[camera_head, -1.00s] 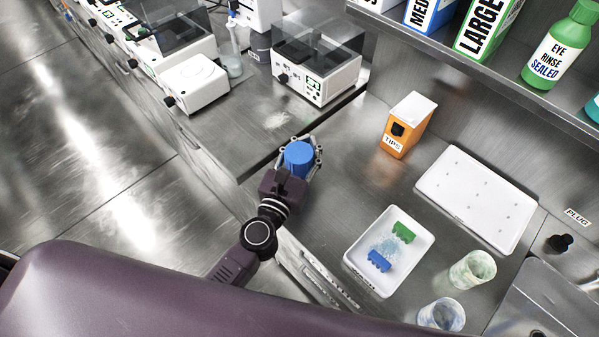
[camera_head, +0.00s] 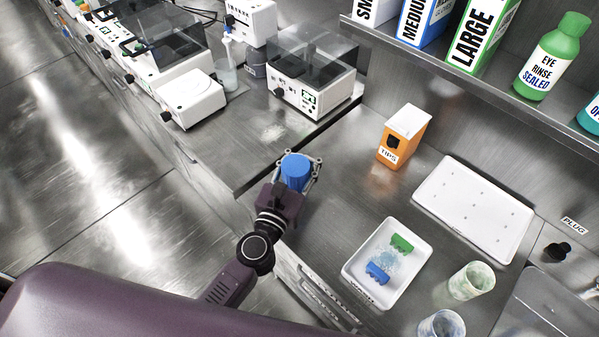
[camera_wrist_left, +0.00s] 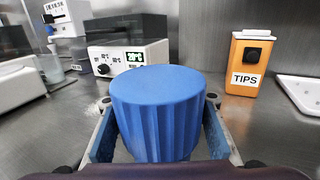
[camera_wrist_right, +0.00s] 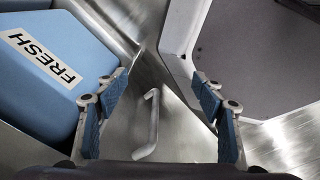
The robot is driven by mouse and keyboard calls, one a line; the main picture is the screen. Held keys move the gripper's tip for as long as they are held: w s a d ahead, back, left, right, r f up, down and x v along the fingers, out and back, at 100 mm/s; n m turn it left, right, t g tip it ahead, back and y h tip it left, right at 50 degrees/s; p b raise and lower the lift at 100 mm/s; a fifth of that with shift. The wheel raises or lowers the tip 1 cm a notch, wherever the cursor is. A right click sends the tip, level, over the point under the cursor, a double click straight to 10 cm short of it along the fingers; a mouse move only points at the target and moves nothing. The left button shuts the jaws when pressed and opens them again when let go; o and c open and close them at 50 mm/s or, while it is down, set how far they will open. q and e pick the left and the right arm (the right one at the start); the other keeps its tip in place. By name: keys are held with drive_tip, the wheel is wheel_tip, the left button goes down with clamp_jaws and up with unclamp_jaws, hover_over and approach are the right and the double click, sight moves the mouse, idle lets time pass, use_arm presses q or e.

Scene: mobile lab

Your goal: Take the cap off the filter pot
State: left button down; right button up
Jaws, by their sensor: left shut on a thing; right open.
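A ribbed blue cap (camera_head: 296,171) is between the fingers of my left gripper (camera_head: 299,168), over the bench near its front edge. In the left wrist view the blue cap (camera_wrist_left: 157,112) fills the middle, with a finger pressed on each side, so the gripper is shut on it. The cap looks upright. The body of the filter pot below the cap is hidden, so I cannot tell whether the two are joined. My right gripper (camera_wrist_right: 165,98) is open and empty in the right wrist view, above a metal surface with a handle.
An orange TIPS box (camera_head: 404,135) stands behind the cap. A white tray (camera_head: 353,269) with green and blue pieces, two cups (camera_head: 472,281) and a white board (camera_head: 474,208) are to the right. A white machine (camera_head: 312,92) stands behind left. A blue FRESH container (camera_wrist_right: 40,75) is beside my right gripper.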

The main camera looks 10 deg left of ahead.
use_arm(q)
drive_tip(key=shift+r, duration=0.15)
wheel_tip(320, 180, up, 20)
drive_tip(key=p, duration=1.3)
drive_tip(key=s+a+f+n+y+b, duration=0.2)
drive_tip(key=s+a+y+b, duration=0.1)
drive_tip(key=s+a+b, duration=0.4)
drive_tip(key=s+a, duration=0.2)
drive_tip(key=a, duration=0.1)
drive_tip(key=shift+s+f, duration=0.15)
drive_tip(key=shift+s, duration=0.05)
